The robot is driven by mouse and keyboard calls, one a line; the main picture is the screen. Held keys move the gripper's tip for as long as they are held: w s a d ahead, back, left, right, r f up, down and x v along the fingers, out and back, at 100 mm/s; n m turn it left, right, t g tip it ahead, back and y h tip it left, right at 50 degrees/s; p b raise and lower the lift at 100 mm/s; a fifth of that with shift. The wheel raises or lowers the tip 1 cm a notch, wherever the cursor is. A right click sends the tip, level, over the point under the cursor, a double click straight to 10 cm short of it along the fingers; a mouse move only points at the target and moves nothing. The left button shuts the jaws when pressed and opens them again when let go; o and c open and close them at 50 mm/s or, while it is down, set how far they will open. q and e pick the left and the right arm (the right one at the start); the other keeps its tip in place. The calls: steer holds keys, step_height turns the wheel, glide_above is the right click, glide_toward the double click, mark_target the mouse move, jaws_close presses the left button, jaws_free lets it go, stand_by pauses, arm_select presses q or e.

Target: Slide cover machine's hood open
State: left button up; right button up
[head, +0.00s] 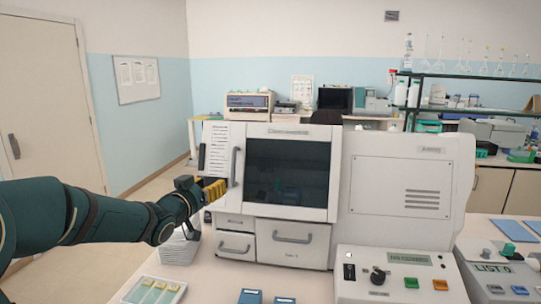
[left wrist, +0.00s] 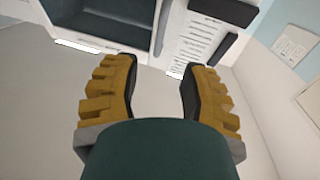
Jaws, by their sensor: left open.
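The slide cover machine (head: 256,213) is a white cabinet on the bench. Its hood (head: 287,172) has a dark window in a white frame and looks closed. A grey vertical handle (head: 235,167) is on the hood's left edge. My left gripper (head: 214,188) has yellow fingers and is just left of the handle's lower end. In the left wrist view the gripper (left wrist: 158,75) is open with nothing between its fingers. My right gripper is not seen.
Below the hood are drawers with grey handles (head: 292,238). A white unit (head: 400,185) with vents adjoins on the right, with a control box (head: 395,275) in front. A tray of slides (head: 154,291) and blue blocks (head: 250,297) lie at the front.

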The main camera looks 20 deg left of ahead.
mark_target(234, 173)
arm_select(q)
steer(key=w, duration=0.9)
steer(key=w+a+r+p, duration=0.1)
steer(key=w, duration=0.3)
steer(key=shift+w, duration=0.3)
jaws_close()
